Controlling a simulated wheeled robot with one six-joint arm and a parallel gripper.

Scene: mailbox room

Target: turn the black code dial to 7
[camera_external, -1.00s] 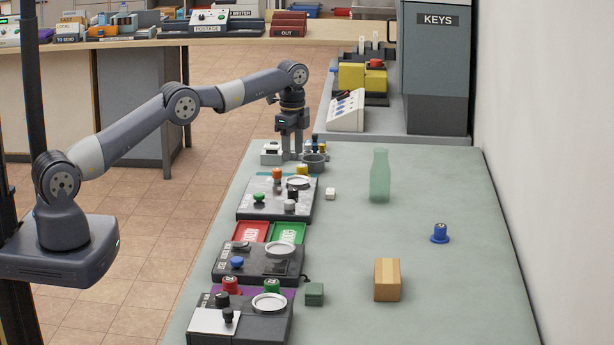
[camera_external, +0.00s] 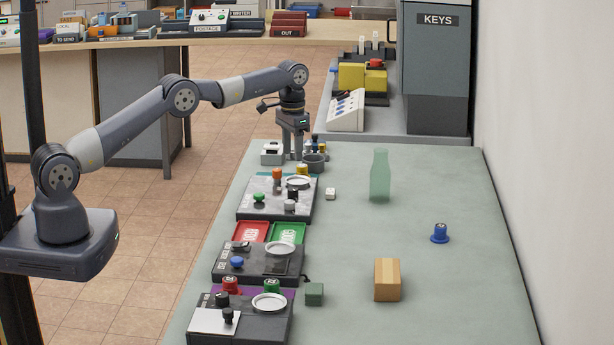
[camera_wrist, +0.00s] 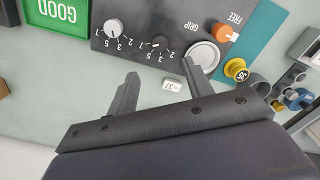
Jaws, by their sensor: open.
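A black dial (camera_external: 293,194) is on the far grey panel (camera_external: 249,212), near a grey knob (camera_external: 290,206). In the wrist view a black dial (camera_wrist: 160,42) with numbers around it shows beside a light grey dial (camera_wrist: 113,27); its exact setting is too small to read. Other black knobs (camera_external: 222,298) stand on the nearest panel, and I cannot tell which is the code dial. My gripper (camera_external: 297,156) is open and empty, pointing down past the far end of that panel. Its two fingers (camera_wrist: 159,71) are apart in the wrist view, with no knob between them.
An orange knob (camera_wrist: 224,32), a silver disc (camera_wrist: 202,55) and a yellow knob (camera_wrist: 236,70) are close by. A dark grey cup (camera_external: 314,163) stands beside my gripper.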

